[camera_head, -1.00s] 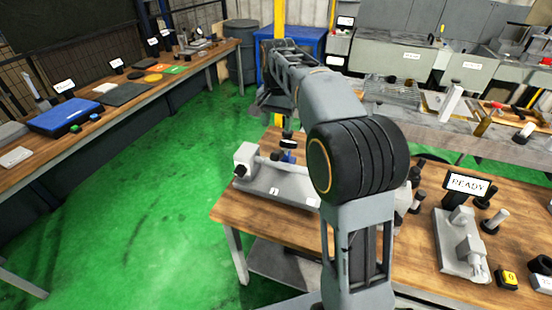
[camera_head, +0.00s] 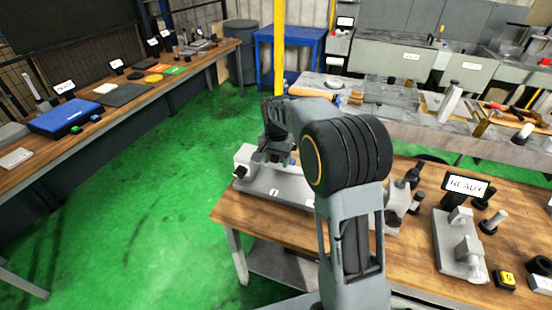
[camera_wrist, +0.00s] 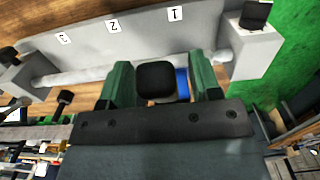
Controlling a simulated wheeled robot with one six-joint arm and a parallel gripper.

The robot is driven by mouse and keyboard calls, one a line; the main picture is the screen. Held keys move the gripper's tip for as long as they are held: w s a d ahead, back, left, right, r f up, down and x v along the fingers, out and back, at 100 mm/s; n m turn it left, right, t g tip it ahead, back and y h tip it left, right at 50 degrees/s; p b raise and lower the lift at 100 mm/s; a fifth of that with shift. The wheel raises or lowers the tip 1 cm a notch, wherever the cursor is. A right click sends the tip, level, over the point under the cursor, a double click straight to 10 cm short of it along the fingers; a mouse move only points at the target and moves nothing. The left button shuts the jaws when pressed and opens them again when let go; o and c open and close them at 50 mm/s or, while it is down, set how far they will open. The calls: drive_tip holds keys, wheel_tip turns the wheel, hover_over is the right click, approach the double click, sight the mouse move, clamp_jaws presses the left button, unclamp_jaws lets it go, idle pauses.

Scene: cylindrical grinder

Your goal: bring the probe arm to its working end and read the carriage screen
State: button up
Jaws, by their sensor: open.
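A pale grey fixture (camera_head: 262,189) with a rail and number labels stands at the table's left end; its rail (camera_wrist: 75,75) and labels 1, 2 and 3 show in the wrist view. A black block (camera_wrist: 155,80) with a blue part (camera_wrist: 182,82) beside it is at the rail near label 1. My gripper (camera_wrist: 161,66) is open, with one finger on each side of the block; contact is not clear. A screen (camera_head: 467,186) reading READY stands on the same table, right of my arm. I cannot tell which part is the probe arm.
The fixture's end block (camera_wrist: 255,48) carries a black knob (camera_wrist: 254,15). A grey device (camera_head: 460,245) and several small posts stand on the right of the wooden table (camera_head: 290,232). A long bench (camera_head: 130,105) with a blue case (camera_head: 64,117) runs along the left. Green floor is clear between.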

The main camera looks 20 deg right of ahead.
drive_tip(key=shift+f, duration=0.1)
clamp_jaws()
idle(0.6)
